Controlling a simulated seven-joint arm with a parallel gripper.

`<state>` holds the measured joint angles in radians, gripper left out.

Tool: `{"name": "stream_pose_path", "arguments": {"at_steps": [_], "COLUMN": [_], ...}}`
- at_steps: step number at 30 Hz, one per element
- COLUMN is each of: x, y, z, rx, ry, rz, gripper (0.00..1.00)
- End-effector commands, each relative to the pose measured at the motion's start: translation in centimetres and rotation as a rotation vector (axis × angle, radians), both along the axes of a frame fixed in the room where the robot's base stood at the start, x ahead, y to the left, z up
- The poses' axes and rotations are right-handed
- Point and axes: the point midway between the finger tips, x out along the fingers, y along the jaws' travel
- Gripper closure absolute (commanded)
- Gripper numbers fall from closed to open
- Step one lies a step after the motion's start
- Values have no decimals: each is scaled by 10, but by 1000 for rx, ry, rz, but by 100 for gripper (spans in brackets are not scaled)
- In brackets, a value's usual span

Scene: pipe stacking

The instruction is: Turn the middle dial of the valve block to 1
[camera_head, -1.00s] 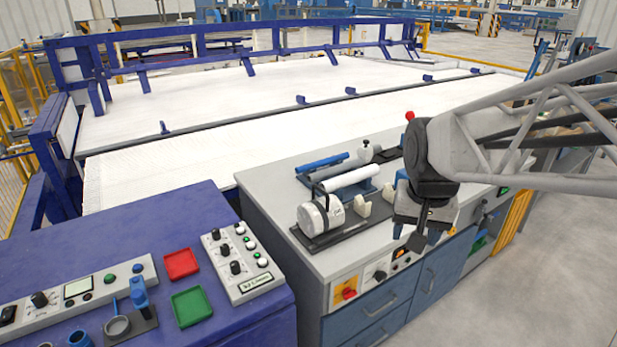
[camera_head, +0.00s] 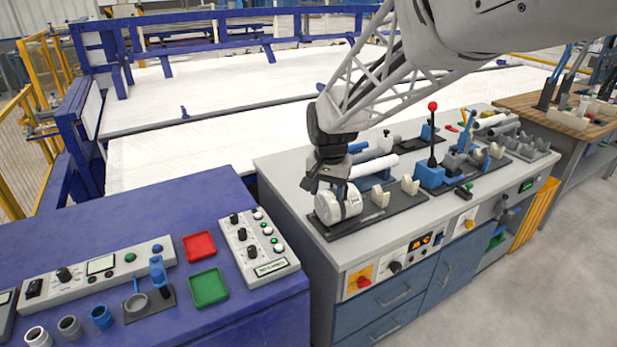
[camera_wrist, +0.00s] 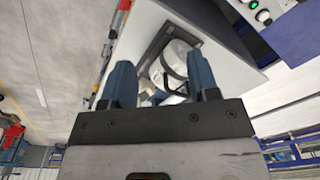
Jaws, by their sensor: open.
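The valve block, a white sloped box (camera_head: 268,268), stands on the blue table at its right side. It carries three black dials in a row beside small round buttons. The middle dial (camera_head: 242,234) sits between the other two; its pointer and numbers are too small to read. My gripper (camera_head: 326,189) is right of the block, over the grey bench, close above a white drum (camera_head: 338,207). Nothing is visibly held. In the wrist view its two blue fingers (camera_wrist: 160,75) stand apart, with the strapped white drum (camera_wrist: 172,70) seen beyond the gap.
A red tray (camera_head: 199,245) and a green tray (camera_head: 209,287) lie left of the block. A blue-handled holder (camera_head: 158,273) and several cups stand further left. A gap separates the blue table from the grey bench (camera_head: 285,165), which has fixtures and a red-knobbed lever (camera_head: 432,130).

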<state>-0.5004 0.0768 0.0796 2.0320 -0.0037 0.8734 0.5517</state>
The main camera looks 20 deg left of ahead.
Motion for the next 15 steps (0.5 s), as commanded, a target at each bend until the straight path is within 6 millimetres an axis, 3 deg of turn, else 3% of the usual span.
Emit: {"name": "stream_pose_path", "arguments": {"at_steps": [15], "x": [28], "y": [148], "z": [-76], "rx": [-17], "ry": [44], "rz": [-5], "gripper": [45]}}
